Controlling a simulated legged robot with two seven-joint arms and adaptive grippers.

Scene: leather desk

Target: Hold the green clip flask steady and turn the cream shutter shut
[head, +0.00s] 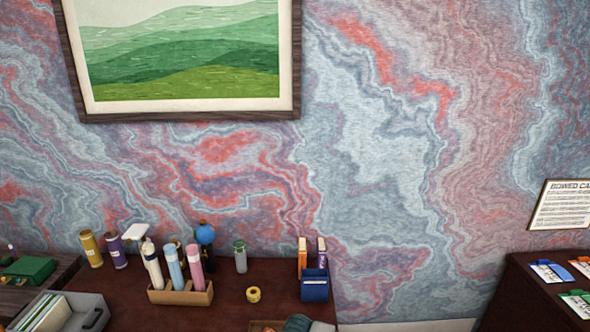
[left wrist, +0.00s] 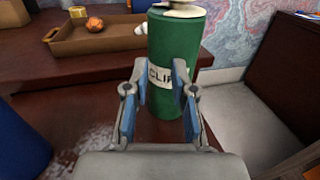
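The green clip flask (left wrist: 178,48) stands upright in the left wrist view, with a pale label partly reading "CLIP". A cream piece, likely the shutter (left wrist: 183,10), sits on its top and is cut off by the upper edge, so its position is unclear. My left gripper (left wrist: 160,68) is open in front of the flask, with its two blue-padded fingers apart and the label showing between them. I cannot tell whether the fingers touch it. I cannot identify this flask surely in the head view. My right gripper is in neither view.
A brown tray (left wrist: 68,46) with an orange crumpled item (left wrist: 94,25) lies left of the flask. In the head view, a wooden rack (head: 182,297) of bottles, a yellow tape roll (head: 253,294) and a blue holder (head: 315,290) stand on the dark desk (head: 225,318).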

